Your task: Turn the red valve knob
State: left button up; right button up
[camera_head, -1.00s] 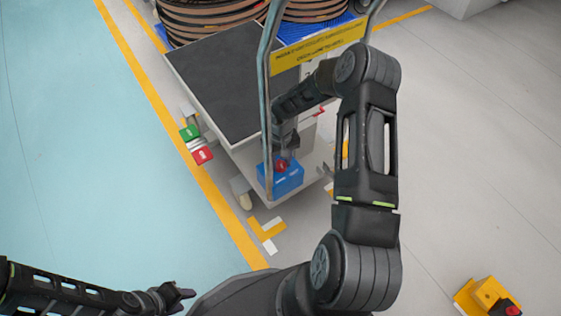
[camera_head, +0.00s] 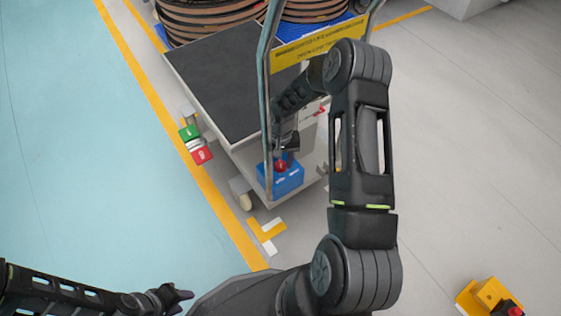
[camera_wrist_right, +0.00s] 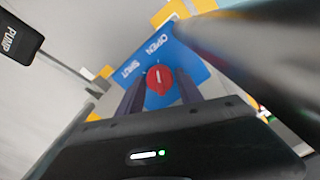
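The red valve knob (camera_head: 281,166) sits on a blue box (camera_head: 288,184) at the near end of the cart. In the right wrist view, the knob (camera_wrist_right: 159,79) shows a white line, and the blue plate (camera_wrist_right: 190,62) reads "OPEN" and "SHUT". My right gripper (camera_head: 284,152) is just above the knob. Its two fingers (camera_wrist_right: 160,92) are apart, with the knob seen between their tips and a gap on each side; contact is not visible. My left gripper (camera_head: 180,294) is low at the left, far from the knob; its finger opening is unclear.
The cart's upright handle frame (camera_head: 267,100) with a yellow sign (camera_head: 318,44) stands close to my right arm. A yellow device (camera_head: 488,294) is at the lower right. The blue floor at left is clear.

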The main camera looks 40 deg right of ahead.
aim_at(281, 163)
jog(key=shift+o, duration=1.3)
notch_tip(281, 163, up, 8)
jog(key=shift+f+p, duration=0.1)
jog(key=shift+p, duration=1.1)
